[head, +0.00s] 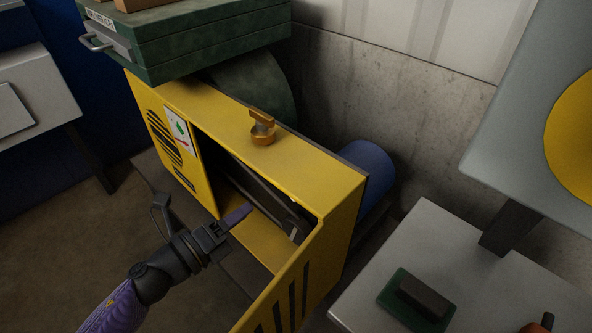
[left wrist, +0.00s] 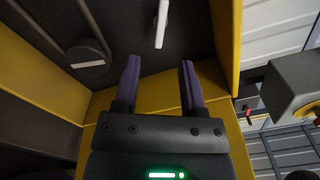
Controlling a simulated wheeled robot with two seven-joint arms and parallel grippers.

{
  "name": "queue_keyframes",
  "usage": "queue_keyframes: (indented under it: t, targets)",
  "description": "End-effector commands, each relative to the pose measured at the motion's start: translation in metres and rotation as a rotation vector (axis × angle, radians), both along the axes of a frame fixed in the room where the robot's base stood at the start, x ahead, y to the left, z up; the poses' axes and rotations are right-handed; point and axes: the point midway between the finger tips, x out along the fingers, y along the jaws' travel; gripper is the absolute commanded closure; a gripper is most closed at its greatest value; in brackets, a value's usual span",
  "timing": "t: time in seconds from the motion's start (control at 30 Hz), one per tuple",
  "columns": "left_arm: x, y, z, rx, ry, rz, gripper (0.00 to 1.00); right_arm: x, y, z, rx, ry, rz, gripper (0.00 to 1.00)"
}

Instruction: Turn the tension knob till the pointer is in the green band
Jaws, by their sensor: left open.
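A yellow machine housing (head: 285,148) stands with its front door (head: 290,280) swung open, showing a dark belt (head: 255,185) inside. A small white plate with a green patch and a red mark (head: 180,130) is on its front; I cannot read the pointer's place against the green. An orange-brown knob-like fitting (head: 262,128) sits on top; I cannot tell if it is the tension knob. My left gripper (head: 237,215) is at the opening, apart from that fitting. In the left wrist view its purple fingers (left wrist: 158,82) are open with nothing between them. My right gripper does not show.
Inside, a round pulley end (left wrist: 88,54) and a pale rod (left wrist: 161,24) show beyond the fingers. Green cases (head: 200,45) are at the back left. A grey table (head: 400,265) with a dark block on a green base (head: 420,298) stands right. A concrete wall (head: 390,110) is behind.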

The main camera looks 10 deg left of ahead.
Motion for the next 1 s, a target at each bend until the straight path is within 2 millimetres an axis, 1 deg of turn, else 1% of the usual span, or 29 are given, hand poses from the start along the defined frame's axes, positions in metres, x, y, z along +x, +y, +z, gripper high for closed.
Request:
queue_keyframes:
  t: [0.07,0.2,0.3,0.4,0.53,0.8,0.83,0.87,0.9,0.97,1.0]
  targets:
    - [0.009,-0.006,0.001,0.002,-0.004,-0.002,0.47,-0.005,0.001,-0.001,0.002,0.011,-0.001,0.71]
    - [0.035,-0.023,0.001,0.0,-0.004,0.0,0.47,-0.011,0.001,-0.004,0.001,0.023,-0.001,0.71]
    - [0.053,-0.034,0.0,-0.002,-0.002,0.003,0.47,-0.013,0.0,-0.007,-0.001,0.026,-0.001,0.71]
    - [0.067,-0.044,0.0,-0.003,0.0,0.003,0.47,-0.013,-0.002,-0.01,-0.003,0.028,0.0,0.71]
    - [0.078,-0.051,0.0,-0.004,0.003,0.004,0.47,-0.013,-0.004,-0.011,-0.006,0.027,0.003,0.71]
    - [0.08,-0.053,0.0,-0.005,0.004,0.004,0.47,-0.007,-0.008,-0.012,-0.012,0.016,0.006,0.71]
    - [0.08,-0.053,0.0,-0.005,0.004,0.004,0.49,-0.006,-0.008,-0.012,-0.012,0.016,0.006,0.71]
    - [0.08,-0.053,0.0,-0.004,0.004,0.004,0.56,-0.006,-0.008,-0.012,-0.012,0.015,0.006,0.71]
    - [0.08,-0.053,0.0,-0.004,0.004,0.004,0.64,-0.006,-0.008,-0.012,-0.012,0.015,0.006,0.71]
    - [0.08,-0.053,0.0,-0.004,0.004,0.004,0.77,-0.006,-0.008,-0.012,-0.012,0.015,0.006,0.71]
    - [0.08,-0.053,0.0,-0.004,0.004,0.004,0.85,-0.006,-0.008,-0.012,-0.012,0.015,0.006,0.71]
